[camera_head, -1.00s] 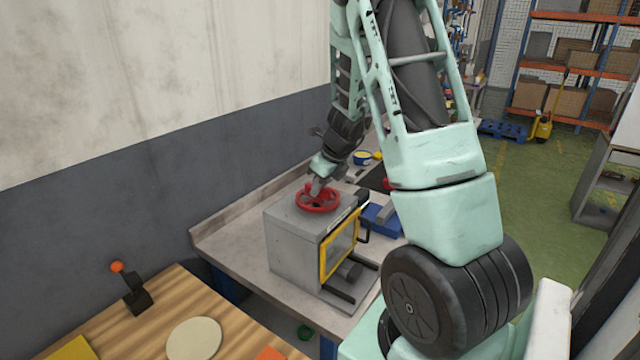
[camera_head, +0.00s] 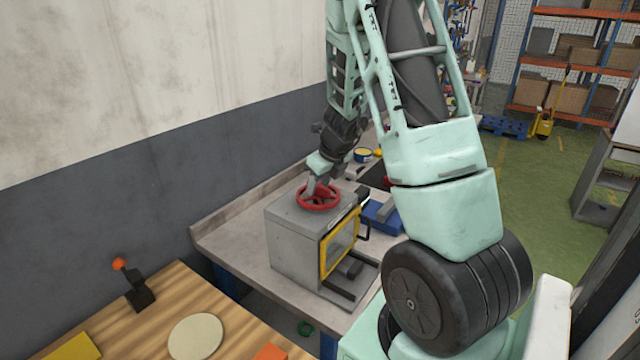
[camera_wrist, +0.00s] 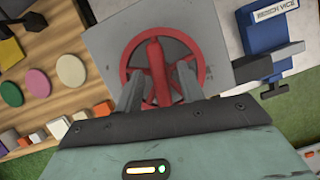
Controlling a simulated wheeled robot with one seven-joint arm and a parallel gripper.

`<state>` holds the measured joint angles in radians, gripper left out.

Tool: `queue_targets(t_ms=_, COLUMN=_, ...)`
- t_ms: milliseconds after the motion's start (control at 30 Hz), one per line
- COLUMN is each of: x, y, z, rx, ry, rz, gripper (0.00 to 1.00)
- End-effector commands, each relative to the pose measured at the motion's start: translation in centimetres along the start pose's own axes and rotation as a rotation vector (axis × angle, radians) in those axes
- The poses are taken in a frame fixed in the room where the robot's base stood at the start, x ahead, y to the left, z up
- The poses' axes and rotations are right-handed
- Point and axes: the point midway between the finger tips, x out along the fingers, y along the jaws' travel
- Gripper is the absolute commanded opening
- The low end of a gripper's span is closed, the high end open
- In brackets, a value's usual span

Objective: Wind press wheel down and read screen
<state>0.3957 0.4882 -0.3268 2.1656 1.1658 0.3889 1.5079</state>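The press (camera_head: 290,245) is a grey box on the bench with a yellow-framed window (camera_head: 342,240) on its front. A red handwheel (camera_head: 330,206) lies flat on top. In the wrist view the wheel (camera_wrist: 207,68) shows its rim, spokes and a red upright handle (camera_wrist: 155,68). My gripper (camera_head: 313,190) is over the wheel, pointing down. In the wrist view my gripper (camera_wrist: 159,88) has its fingers apart on either side of the handle, with gaps visible. I cannot tell whether a finger touches a spoke. No readable screen shows.
A blue bench vice (camera_head: 382,217) stands right of the press, and its label shows in the wrist view. A wooden table (camera_head: 150,320) with a lever (camera_head: 135,285) and coloured discs is at front left. The wall (camera_head: 150,190) runs close behind the bench.

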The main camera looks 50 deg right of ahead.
Motion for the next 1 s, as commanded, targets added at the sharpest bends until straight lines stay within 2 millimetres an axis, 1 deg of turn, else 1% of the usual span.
queue_targets(t_ms=267, x=-0.1, y=0.0, z=-0.1, rx=-0.001, ry=0.001, rz=0.001, gripper=0.38)
queue_targets(t_ms=367, x=-0.7, y=0.0, z=0.0, rx=-0.001, ry=0.0, rz=0.0, gripper=0.38)
queue_targets(t_ms=433, x=-1.5, y=0.0, z=0.1, rx=-0.003, ry=0.0, rz=-0.001, gripper=0.38)
queue_targets(t_ms=567, x=-4.1, y=0.1, z=0.1, rx=-0.004, ry=-0.002, rz=0.0, gripper=0.38)
queue_targets(t_ms=800, x=-9.9, y=0.1, z=0.2, rx=-0.004, ry=-0.003, rz=0.0, gripper=0.38)
queue_targets(t_ms=1000, x=-14.2, y=0.1, z=0.2, rx=-0.003, ry=-0.003, rz=0.001, gripper=0.38)
